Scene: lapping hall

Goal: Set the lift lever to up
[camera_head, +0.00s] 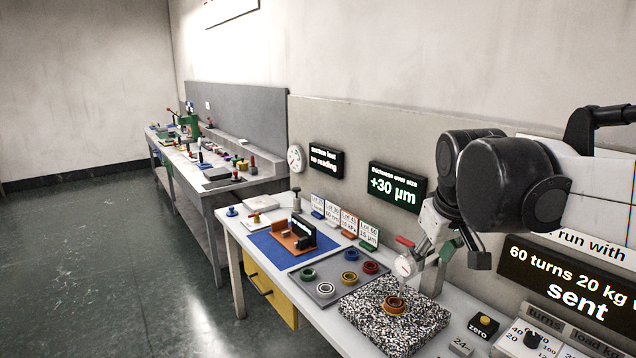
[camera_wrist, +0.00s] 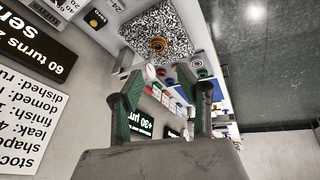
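The lift lever appears to be the short red handle (camera_head: 405,241) at the top of the dial gauge stand (camera_head: 431,281). The round white dial gauge (camera_head: 404,265) hangs just below it, over an orange ring (camera_head: 394,306) on the speckled block. My gripper (camera_head: 466,252) is just right of the lever and appears apart from it. In the wrist view my gripper (camera_wrist: 166,98) has its two green-padded fingers spread wide, with nothing held between them. The gauge (camera_wrist: 150,72) shows there beyond the left finger; I cannot make out the lever clearly.
The speckled block (camera_head: 372,322) bears the gauge stand. A grey tray (camera_head: 325,291) with coloured rings lies to its left. Small lot cards (camera_head: 349,222) stand along the wall. A display panel (camera_head: 397,187) is on the backboard, and a "zero" button (camera_head: 485,321) sits at the right.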

